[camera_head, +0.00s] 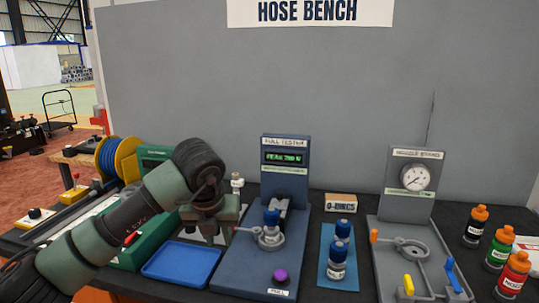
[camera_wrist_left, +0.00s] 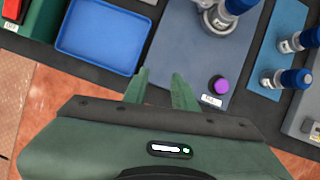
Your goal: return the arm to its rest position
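My left arm comes in from the left in the head view, bent at the dark wrist. My left gripper (camera_head: 209,236) points down behind the blue tray and left of the pull tester. In the left wrist view its two green fingers (camera_wrist_left: 160,88) stand apart with nothing between them. Dark bench top and the bench's front edge show beyond them. The blue tray (camera_head: 182,264) is empty; it also shows in the left wrist view (camera_wrist_left: 102,38). My right gripper is in neither view.
The pull tester (camera_head: 285,150) holds a blue-capped fitting (camera_head: 271,218) and has a purple button (camera_head: 281,276). A blue mat (camera_head: 343,283) carries blue-topped fittings (camera_head: 337,262). A gauge stand (camera_head: 405,205), several bottles (camera_head: 475,225) and a hose reel (camera_head: 127,158) share the crowded bench.

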